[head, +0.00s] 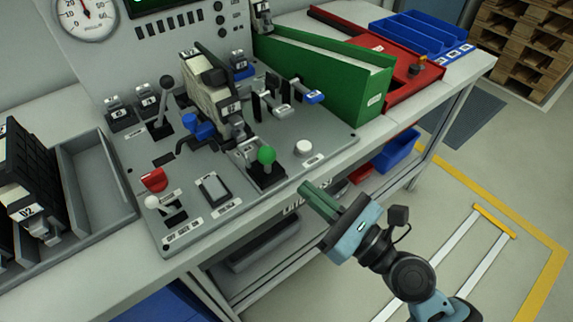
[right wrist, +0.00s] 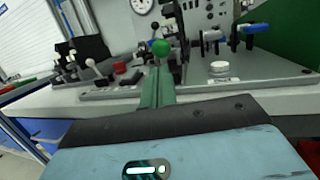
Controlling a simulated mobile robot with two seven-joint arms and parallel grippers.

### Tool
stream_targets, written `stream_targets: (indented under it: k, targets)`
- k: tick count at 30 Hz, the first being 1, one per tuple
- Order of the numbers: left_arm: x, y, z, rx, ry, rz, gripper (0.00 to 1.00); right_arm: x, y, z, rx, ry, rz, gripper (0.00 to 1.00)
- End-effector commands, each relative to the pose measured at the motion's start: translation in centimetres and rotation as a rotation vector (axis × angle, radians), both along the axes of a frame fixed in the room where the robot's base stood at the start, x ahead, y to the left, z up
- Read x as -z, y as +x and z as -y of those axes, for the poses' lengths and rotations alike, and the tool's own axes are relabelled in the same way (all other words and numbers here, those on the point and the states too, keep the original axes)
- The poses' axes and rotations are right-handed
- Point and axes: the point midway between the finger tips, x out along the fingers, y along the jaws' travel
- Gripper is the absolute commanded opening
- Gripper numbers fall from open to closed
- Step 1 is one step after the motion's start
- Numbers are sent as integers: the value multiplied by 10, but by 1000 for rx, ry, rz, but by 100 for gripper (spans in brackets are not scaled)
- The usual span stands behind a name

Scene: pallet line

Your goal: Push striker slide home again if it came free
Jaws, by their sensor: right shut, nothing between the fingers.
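The control plate (head: 240,205) lies on the bench with a fixture holding a beige block marked 02 (head: 208,100). In front of it a green-knobbed lever (head: 266,156) stands upright in a black base. To its right, several latch parts with a blue-tipped bar (head: 314,97) stand on the plate; I cannot tell which part is the striker slide or whether it is home. My right gripper (head: 318,200) is shut and empty in front of the bench edge, apart from the lever. In the right wrist view its green fingers (right wrist: 157,90) point toward the green knob (right wrist: 160,47). My left gripper is not in view.
A white button (head: 303,147), a red knob (head: 153,179) and a white-knobbed lever (head: 152,202) are on the plate. A green chute (head: 320,75), red tray (head: 425,70) and blue bins (head: 420,35) stand at the right. A grey tray (head: 95,180) is at the left.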

Motion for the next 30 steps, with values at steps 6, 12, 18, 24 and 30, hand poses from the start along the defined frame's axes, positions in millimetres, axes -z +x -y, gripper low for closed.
stream_targets:
  k: [6,12,18,24,30]
  targets:
    - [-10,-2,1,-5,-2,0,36,-10,26,-27,0,2,3,0]
    - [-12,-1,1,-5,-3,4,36,-12,39,-41,1,0,1,0]
    - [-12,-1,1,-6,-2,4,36,-11,42,-45,1,-1,1,0]
    - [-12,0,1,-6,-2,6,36,-11,42,-45,1,0,0,0]
    - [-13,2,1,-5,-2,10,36,-13,52,-52,2,2,0,0]
